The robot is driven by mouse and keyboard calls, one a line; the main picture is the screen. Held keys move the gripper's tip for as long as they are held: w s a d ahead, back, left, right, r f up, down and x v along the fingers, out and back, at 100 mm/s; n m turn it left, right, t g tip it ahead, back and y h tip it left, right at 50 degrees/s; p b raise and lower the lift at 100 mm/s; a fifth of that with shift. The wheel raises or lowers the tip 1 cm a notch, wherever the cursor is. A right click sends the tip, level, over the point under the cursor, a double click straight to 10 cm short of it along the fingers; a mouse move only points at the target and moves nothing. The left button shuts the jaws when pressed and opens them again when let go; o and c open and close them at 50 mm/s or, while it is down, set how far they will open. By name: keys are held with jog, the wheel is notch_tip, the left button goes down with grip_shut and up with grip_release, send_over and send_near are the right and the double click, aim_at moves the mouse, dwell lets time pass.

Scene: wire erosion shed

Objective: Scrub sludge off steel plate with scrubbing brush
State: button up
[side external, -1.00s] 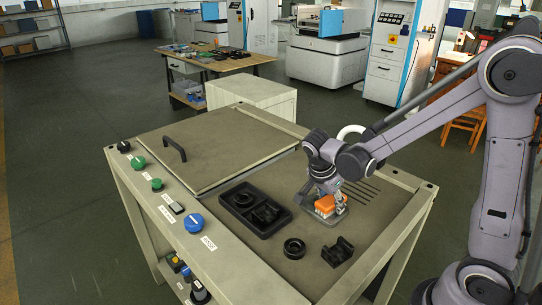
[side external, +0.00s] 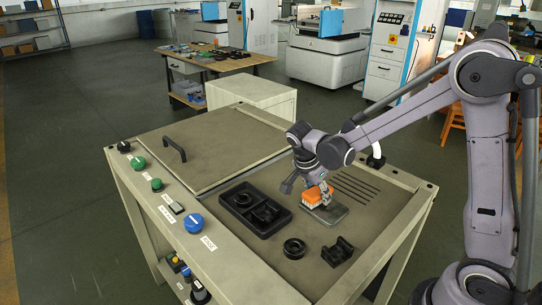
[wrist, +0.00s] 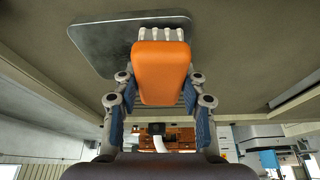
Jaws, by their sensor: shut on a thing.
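My gripper (side external: 321,196) is shut on the scrubbing brush (side external: 315,197), an orange block with pale bristles. In the wrist view the orange brush (wrist: 161,72) sits between the two fingers of my gripper (wrist: 160,90), its pale bristles showing at the far end. The steel plate (side external: 333,214) is a grey rounded rectangle lying on the bench top. The plate (wrist: 98,45) also shows behind the brush in the wrist view. No sludge can be made out at this size.
A black tray (side external: 233,219) with dark parts stands left of the plate. A black ring (side external: 294,248) and a black block (side external: 337,252) lie in front. Slots (side external: 357,187) are cut behind the plate. A raised lid with a handle (side external: 174,148) covers the left side.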

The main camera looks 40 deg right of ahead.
jog(key=shift+w, duration=0.8)
jog(key=shift+s+r, duration=0.1)
jog(key=shift+r, duration=3.75)
jog(key=w+d+r+n, duration=0.1)
jog(key=w+d+r, duration=0.1)
jog(key=w+d, duration=0.95)
send_over(279, 170)
jog(key=f, duration=0.7)
jog(key=shift+s+a, duration=0.2)
jog(key=shift+a, duration=0.15)
jog(key=shift+w+a+f, duration=0.2)
jog(key=shift+a, duration=0.1)
jog(key=shift+f, duration=1.95)
jog(key=shift+f, duration=0.3)
